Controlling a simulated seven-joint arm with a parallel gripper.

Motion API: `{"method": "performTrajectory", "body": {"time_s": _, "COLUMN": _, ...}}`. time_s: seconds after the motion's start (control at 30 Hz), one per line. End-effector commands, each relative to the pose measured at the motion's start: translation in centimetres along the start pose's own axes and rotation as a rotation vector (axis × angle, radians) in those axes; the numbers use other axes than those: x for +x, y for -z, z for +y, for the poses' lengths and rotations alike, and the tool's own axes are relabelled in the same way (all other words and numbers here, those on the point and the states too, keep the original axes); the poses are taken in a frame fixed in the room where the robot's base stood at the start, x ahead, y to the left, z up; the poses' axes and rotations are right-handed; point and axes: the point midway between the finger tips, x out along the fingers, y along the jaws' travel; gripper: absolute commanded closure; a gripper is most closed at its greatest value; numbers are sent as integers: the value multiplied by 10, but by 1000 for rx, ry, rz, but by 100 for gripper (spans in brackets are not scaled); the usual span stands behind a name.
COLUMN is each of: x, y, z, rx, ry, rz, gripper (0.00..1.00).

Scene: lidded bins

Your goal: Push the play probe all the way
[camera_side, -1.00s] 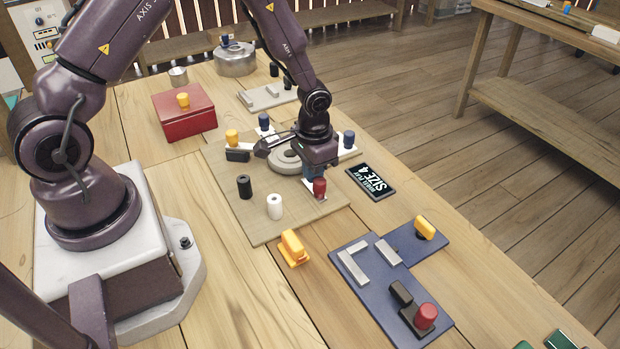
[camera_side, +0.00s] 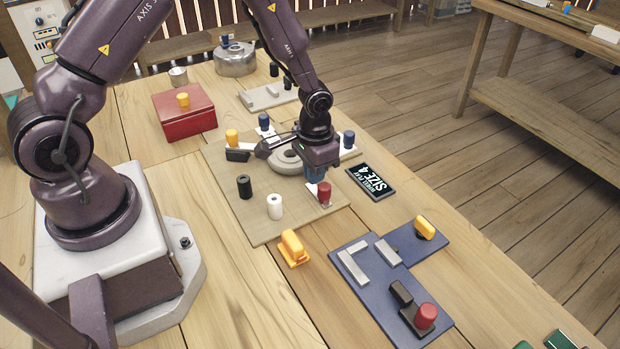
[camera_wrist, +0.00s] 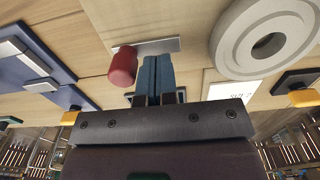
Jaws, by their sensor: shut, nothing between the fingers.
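A red-knobbed slide (camera_side: 324,191) on a pale plate stands on the beige board (camera_side: 285,229), beside the round grey hub (camera_side: 287,162). I cannot tell for sure that it is the play probe; similar knobbed plates surround the hub. My gripper (camera_side: 316,181) is shut and empty, its blue fingers low just behind the red knob. In the wrist view, the shut fingertips (camera_wrist: 156,60) are right of the red knob (camera_wrist: 123,66), over the pale plate's edge (camera_wrist: 160,46). Contact is unclear. The hub (camera_wrist: 262,40) lies to their right.
A dark "SIZE 4" sign (camera_side: 372,181) lies right of the board. Black (camera_side: 244,187) and white (camera_side: 274,206) cylinders stand at its front left. A yellow-handled piece (camera_side: 292,247) and a blue fixture board (camera_side: 350,252) are in front. A red box (camera_side: 184,115) stands behind.

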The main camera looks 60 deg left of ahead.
Motion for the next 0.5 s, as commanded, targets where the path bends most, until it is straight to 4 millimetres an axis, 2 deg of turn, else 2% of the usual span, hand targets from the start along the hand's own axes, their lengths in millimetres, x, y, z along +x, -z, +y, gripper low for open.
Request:
{"method": "performTrajectory", "body": {"time_s": 0.17, "x": -3, "y": 0, "z": -2, "rx": 0, "ry": 0, "rz": 0, "gripper": 100}}
{"method": "performTrajectory", "body": {"time_s": 0.5, "x": -30, "y": 1, "z": -2, "rx": 0, "ry": 0, "rz": 3, "gripper": 100}}
